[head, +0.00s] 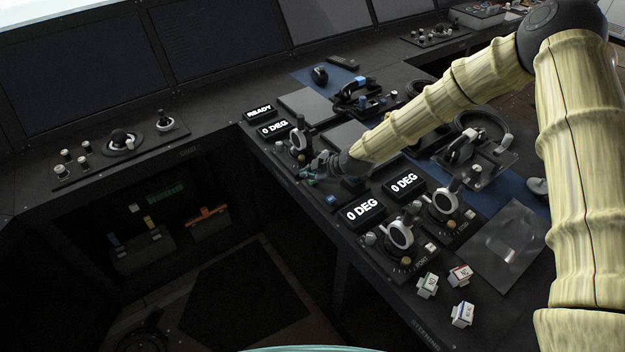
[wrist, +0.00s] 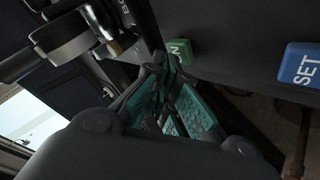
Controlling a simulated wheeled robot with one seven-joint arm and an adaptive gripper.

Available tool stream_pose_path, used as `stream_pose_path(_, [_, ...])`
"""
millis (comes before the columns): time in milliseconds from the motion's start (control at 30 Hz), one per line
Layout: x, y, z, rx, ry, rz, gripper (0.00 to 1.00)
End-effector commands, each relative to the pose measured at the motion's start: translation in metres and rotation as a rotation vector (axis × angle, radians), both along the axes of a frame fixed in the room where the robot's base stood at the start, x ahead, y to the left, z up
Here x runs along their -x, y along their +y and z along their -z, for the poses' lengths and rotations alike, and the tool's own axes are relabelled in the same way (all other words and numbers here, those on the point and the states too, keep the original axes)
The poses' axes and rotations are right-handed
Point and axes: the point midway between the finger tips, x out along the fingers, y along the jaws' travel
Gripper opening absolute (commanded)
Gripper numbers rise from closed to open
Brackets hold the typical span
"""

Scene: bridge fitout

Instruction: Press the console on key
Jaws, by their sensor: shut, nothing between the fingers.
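A green key (wrist: 181,47) shows in the wrist view, partly hidden behind my fingertips. Its visible letters look like the end of "ON". My gripper (wrist: 162,66) is shut and empty, with its teal-padded fingertips right at this key. I cannot tell whether they touch it. In the head view my gripper (head: 312,172) is low over the near edge of the console (head: 318,212), beside a lever unit. The green key cannot be made out there. A small display (head: 259,110) reads "READY".
A blue "SET" key (wrist: 302,66) lies to the right of the green one; a blue key (head: 331,200) also shows in the head view. A lever unit (head: 298,141) stands close by. Several "0 DEG" displays and loose labelled blocks (head: 428,285) are on the console.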

Motion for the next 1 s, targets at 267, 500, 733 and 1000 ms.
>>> stream_pose_path(267, [0.0,0.0,-0.01,0.0,0.0,0.0,0.0])
stream_pose_path(500, [0.0,0.0,-0.01,0.0,0.0,0.0,0.0])
stream_pose_path(733, [0.0,0.0,-0.019,-0.001,-0.001,-0.001,0.0])
stream_pose_path(1000, [0.0,0.001,-0.039,0.0,-0.001,-0.001,0.0])
